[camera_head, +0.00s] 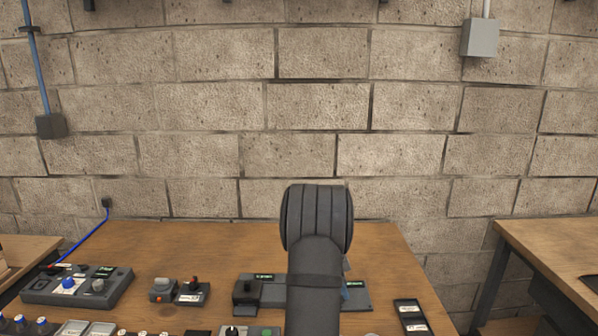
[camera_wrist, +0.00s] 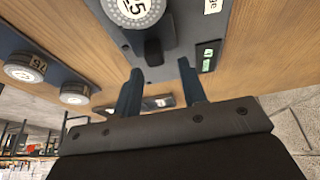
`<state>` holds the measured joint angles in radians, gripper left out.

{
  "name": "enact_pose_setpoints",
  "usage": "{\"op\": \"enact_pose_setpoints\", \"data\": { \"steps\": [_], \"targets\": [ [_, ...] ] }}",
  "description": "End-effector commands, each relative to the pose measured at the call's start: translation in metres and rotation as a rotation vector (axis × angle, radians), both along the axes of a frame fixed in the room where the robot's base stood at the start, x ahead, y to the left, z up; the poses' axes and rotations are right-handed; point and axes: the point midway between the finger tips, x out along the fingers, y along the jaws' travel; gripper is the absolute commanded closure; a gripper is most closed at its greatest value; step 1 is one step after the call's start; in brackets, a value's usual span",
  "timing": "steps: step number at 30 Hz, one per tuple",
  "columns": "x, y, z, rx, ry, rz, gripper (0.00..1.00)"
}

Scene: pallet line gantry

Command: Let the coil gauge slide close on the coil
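The coil gauge shows in the wrist view as a dark grey base plate (camera_wrist: 172,68) with a small display. A white round face marked 5 (camera_wrist: 135,8), seemingly the coil, is cut off by the top edge. A dark upright slide piece (camera_wrist: 153,50) stands just below it; I cannot tell whether they touch. My gripper (camera_wrist: 160,67) is open, its two blue-grey fingers apart on either side of the slide piece and not visibly touching it. In the head view the gauge plate (camera_head: 354,294) is partly hidden by my arm, which also hides the gripper.
A dark device with two displays (camera_head: 411,316) lies right of the gauge. A control panel (camera_head: 75,287) and small switch boxes (camera_head: 193,293) stand left. In the wrist view, round marked pieces (camera_wrist: 25,67) sit on another plate. Bare wood (camera_head: 200,245) lies toward the wall.

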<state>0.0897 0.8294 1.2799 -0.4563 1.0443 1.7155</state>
Motion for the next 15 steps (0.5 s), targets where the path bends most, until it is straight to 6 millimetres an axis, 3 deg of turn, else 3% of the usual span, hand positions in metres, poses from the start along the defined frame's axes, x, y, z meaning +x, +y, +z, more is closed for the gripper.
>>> {"op": "enact_pose_setpoints", "data": {
  "steps": [4, 15],
  "targets": [
    [0.0, -0.0035, -0.0087, 0.0, -0.001, 0.0, 0.62],
    [0.0003, 0.0003, -0.0072, 0.0, -0.001, -0.001, 0.62]
  ]
}}
